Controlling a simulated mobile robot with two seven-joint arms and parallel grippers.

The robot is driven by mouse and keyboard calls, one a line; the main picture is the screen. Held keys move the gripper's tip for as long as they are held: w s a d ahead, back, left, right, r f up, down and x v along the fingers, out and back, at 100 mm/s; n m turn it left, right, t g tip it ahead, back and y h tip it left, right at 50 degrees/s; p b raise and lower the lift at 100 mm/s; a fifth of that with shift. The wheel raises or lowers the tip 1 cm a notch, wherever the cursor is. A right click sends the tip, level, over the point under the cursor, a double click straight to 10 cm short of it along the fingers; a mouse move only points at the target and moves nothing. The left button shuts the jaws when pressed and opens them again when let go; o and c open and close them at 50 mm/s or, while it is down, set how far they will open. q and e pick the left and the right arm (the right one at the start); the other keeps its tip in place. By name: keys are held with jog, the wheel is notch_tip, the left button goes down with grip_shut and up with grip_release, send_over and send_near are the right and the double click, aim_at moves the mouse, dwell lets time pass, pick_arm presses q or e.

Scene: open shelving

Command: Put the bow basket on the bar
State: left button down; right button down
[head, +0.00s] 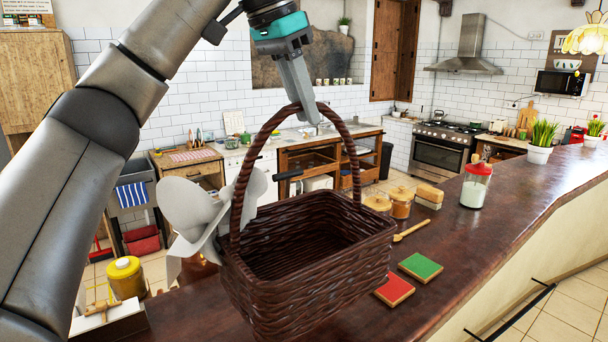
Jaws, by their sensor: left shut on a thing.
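The bow basket (310,288) is dark brown wicker with a tall arched handle and a large pale bow (196,215) on its left side. My left gripper (306,112) is shut on the top of the handle, and the basket hangs roughly upright below it. The bar (475,240) is a long, dark red-brown counter that runs from the lower left to the upper right. The basket overlaps the bar in the picture; its underside is at the lower picture edge, and I cannot tell whether it touches the top. My right gripper is not in view.
A red tile (396,290), green tile (420,267) and wooden spoon (411,232) lie right of the basket. Lidded jars (401,205) and a red-lidded jar (475,190) stand farther back. A yellow canister (126,279) is at left. The bar's right front is clear.

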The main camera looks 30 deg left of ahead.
pick_arm(q)
notch_tip(320, 180, down, 11)
dwell(0.5)
jog(key=c, duration=0.8)
grip_release()
jog(key=v, duration=1.2)
jog(key=shift+s+r, duration=0.1)
